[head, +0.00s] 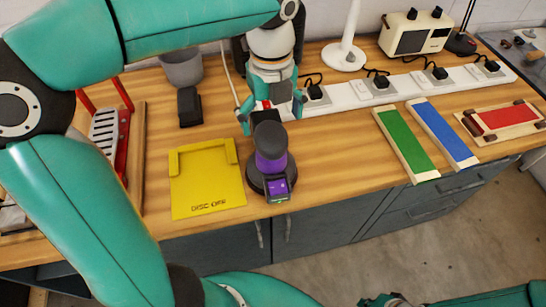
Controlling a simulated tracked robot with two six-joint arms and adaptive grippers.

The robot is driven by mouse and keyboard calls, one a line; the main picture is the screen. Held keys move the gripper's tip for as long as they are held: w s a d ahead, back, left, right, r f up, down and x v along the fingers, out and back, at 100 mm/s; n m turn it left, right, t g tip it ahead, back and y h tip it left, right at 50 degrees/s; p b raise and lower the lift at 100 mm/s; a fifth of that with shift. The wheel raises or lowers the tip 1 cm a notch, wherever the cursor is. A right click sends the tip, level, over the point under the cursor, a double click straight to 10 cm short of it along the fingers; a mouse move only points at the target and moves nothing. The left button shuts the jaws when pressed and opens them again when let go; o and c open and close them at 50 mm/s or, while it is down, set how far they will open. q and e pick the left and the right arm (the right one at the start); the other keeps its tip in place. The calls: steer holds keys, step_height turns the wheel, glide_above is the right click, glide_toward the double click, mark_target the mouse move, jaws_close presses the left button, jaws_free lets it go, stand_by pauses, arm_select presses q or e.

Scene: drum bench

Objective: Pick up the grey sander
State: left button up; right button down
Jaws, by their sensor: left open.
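The grey sander (270,139) stands upright near the bench's front edge. It has a dark grey top, a purple band, a round dark base and a small purple screen facing front. My left gripper (270,112) is open, pointing down just behind and above the sander's top. One finger is on each side, and no grip on the sander shows. A black block with a red part shows between the fingers; I cannot tell what it belongs to. My right gripper does not show; only teal arm parts appear along the bottom edge.
A yellow tray (207,190) marked for discs lies left of the sander. A white power strip (345,97) with black plugs runs behind. Green (405,142) and blue (442,134) blocks lie right. A black object (189,107) and grey pot (182,70) stand back left.

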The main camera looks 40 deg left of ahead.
arm_select(q)
steer(key=shift+s+f, duration=0.2)
steer(key=shift+f, duration=3.55)
steer(key=c, duration=1.5)
steer(key=shift+r, duration=0.2)
